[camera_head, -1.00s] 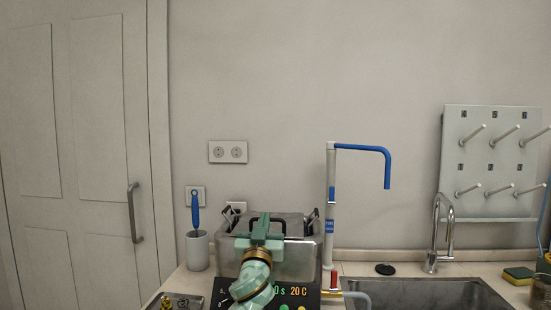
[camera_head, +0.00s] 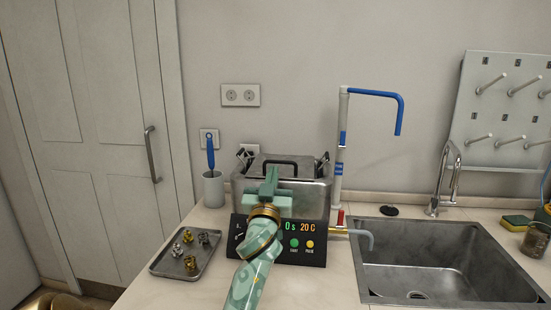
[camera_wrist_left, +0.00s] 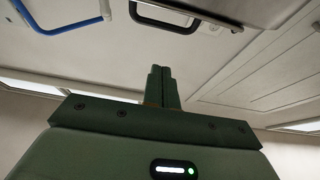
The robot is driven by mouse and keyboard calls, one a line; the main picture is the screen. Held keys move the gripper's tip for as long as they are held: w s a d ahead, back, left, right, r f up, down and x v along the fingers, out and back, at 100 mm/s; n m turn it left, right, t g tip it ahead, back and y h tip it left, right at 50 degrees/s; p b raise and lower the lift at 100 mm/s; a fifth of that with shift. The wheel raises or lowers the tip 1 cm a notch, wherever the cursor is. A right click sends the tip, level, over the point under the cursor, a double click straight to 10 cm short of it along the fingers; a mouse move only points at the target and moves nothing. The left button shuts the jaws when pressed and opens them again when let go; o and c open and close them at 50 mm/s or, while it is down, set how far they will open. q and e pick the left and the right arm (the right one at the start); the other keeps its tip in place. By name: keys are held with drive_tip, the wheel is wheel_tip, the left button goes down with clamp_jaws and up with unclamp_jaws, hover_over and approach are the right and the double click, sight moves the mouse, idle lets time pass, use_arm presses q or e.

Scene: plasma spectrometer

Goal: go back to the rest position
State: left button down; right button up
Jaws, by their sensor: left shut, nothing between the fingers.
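My left gripper (camera_head: 270,181) is green with a gold ring at the wrist. It is raised in front of the metal bath (camera_head: 310,192), which has a closed lid with a black handle. In the left wrist view its two fingers (camera_wrist_left: 161,72) are pressed together with nothing between them. The arm hides part of the bath's black control panel (camera_head: 315,254), which reads "0 s 20 C" and has a green and a yellow button. My right gripper is not in view.
A tray (camera_head: 157,268) with several small metal parts lies at the left. A cup (camera_head: 213,190) with a blue-handled tool stands behind it. A blue-spouted tap (camera_head: 375,94), a steel faucet (camera_head: 447,180) and a sink (camera_head: 440,265) are at the right. A pegboard (camera_head: 500,110) hangs on the wall.

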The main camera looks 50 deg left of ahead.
use_arm(q)
drive_tip(key=shift+v, duration=1.2)
